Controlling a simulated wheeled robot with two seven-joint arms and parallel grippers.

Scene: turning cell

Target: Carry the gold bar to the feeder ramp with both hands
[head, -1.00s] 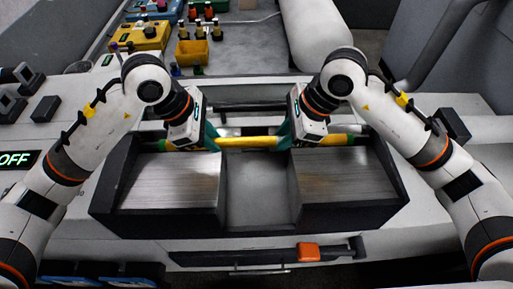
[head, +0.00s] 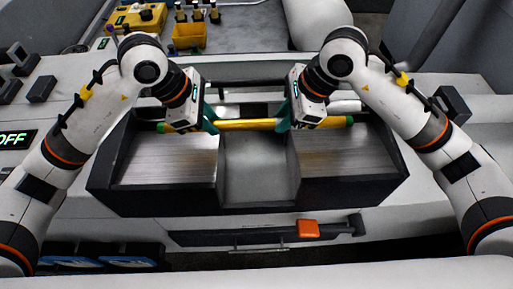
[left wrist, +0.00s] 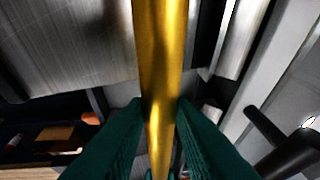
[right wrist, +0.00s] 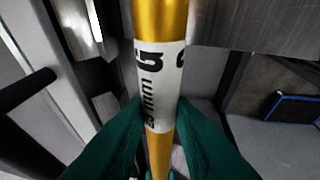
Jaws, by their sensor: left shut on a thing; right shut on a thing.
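The gold bar (head: 250,124) lies level across the back of the feeder ramp (head: 160,170) in the head view, with green ends. My left gripper (head: 210,124) is shut on it left of the middle, and my right gripper (head: 284,122) is shut on it right of the middle. In the left wrist view the bar (left wrist: 160,60) runs between the green fingers (left wrist: 160,125). In the right wrist view a white printed label (right wrist: 160,80) wraps the bar just beyond the fingers (right wrist: 160,130). Whether the bar touches the ramp, I cannot tell.
The ramp has two metal slopes in dark frames with a gap (head: 257,170) between them. A yellow bin (head: 189,36) and several small bottles stand at the back left. A lit OFF panel (head: 15,139) is at the left.

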